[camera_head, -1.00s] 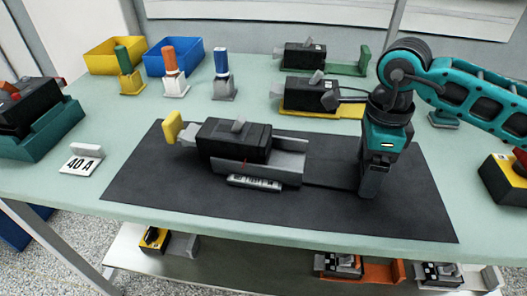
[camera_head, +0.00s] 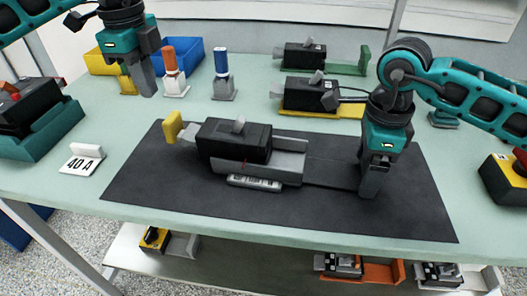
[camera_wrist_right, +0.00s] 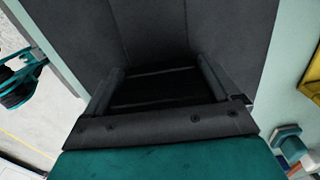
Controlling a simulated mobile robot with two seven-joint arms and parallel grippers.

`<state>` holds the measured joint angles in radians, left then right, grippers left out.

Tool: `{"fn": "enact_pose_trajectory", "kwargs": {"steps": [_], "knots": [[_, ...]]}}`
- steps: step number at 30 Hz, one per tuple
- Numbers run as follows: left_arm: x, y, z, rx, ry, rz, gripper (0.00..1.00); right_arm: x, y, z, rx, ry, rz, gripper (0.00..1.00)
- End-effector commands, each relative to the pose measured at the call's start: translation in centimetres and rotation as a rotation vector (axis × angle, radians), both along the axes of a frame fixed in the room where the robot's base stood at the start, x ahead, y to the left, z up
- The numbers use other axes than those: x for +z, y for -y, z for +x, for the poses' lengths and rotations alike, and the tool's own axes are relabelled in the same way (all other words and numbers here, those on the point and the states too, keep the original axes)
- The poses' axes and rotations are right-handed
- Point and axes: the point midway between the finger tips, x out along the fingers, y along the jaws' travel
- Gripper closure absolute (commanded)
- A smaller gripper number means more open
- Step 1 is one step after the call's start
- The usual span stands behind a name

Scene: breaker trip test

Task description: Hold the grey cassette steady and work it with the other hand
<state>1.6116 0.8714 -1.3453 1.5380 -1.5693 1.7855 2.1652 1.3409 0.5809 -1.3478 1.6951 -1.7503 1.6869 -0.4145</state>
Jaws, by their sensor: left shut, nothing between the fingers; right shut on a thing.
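The grey cassette (camera_head: 288,172) lies on the dark mat with a black breaker (camera_head: 235,143) seated in it. The breaker has a grey lever on top, and a yellow knob (camera_head: 173,127) stands out at its left end. A small printed label plate (camera_head: 254,182) is at the cassette's front. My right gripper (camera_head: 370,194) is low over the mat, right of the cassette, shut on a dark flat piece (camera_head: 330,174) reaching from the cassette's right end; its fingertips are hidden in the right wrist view.
Orange-handled (camera_head: 170,70) and blue-handled (camera_head: 221,75) tools stand in holders. A blue bin (camera_head: 185,58) is behind them. A "40 A" card (camera_head: 82,163) and a teal cradle (camera_head: 45,130) are left. More breakers (camera_head: 310,95) stand at the back. The mat's front is clear.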

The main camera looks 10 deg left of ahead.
Motion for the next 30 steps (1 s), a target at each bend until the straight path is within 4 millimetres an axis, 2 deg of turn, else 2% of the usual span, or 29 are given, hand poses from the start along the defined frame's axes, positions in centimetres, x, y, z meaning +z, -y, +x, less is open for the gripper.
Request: {"fn": "enact_pose_trajectory", "kwargs": {"steps": [2,6,21,30], "knots": [[-0.2,0.9,-0.7,-0.003,-0.028,0.008,1.00,0.0,0.0,0.0,-0.001,0.001,0.000,0.59],[-0.9,1.4,-1.1,-0.001,-0.048,0.015,1.00,0.0,0.0,0.0,-0.001,0.001,0.000,0.59],[-6.9,1.3,-1.1,0.000,-0.047,0.015,1.00,0.0,0.0,0.0,0.000,0.001,-0.001,0.59],[-8.4,1.3,-1.1,0.000,-0.044,0.014,1.00,0.0,0.0,0.0,0.000,0.001,-0.001,0.59]]}}
